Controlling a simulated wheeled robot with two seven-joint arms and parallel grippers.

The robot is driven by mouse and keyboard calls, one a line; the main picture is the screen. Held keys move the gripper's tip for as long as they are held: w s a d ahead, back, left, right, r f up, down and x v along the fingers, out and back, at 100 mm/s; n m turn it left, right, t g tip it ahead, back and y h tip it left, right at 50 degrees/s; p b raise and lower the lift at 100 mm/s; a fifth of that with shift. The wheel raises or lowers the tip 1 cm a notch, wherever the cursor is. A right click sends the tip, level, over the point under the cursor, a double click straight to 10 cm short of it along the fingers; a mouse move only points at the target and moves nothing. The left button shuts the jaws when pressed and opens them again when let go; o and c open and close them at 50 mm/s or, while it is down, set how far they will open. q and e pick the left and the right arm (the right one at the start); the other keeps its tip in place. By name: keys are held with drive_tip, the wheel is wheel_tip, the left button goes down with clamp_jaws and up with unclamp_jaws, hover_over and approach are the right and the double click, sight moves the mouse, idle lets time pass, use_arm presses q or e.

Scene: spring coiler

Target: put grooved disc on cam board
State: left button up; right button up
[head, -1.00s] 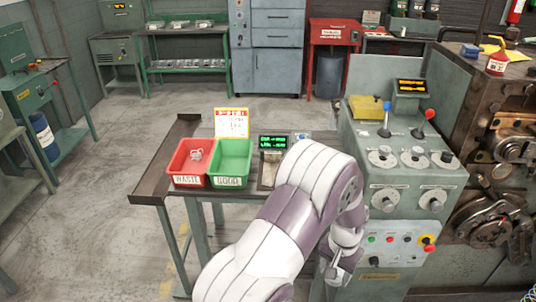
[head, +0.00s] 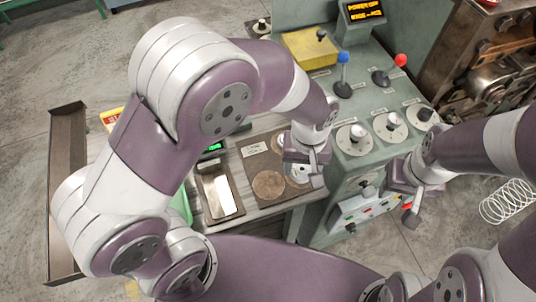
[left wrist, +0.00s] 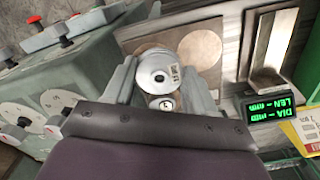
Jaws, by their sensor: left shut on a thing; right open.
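My left gripper (head: 306,176) is shut on the grooved disc (left wrist: 154,76), a pale grey metal disc with a central hole and a small label. It also shows partly beside the fingers in the head view (head: 297,171). The cam board (head: 249,153), a flat brown board with a label strip, lies on the bench below. Round brown patches show on it; I cannot tell whether they are discs or recesses. The board also shows behind the disc in the left wrist view (left wrist: 208,25). The disc's height above the board is unclear. My right gripper (head: 408,208) is open and empty in front of the machine.
A metal gauge tray (head: 208,184) lies left of the board, beside a green display (left wrist: 270,107). The machine console (head: 375,105), with dials and blue and red levers, stands right of the board. My left arm hides much of the bins. A spring (head: 508,201) shows at far right.

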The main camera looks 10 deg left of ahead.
use_arm(q)
drive_tip(key=p, duration=0.1)
hover_over(269, 184)
wheel_tip(269, 184, down, 4)
drive_tip(key=shift+f, duration=0.2)
wheel_tip(269, 184, down, 4)
drive_tip(key=shift+f+p, duration=0.1)
drive_tip(key=shift+p, duration=0.2)
drive_tip(key=shift+f, duration=0.1)
drive_tip(key=o, duration=1.3)
drive_tip(key=shift+s, duration=0.1)
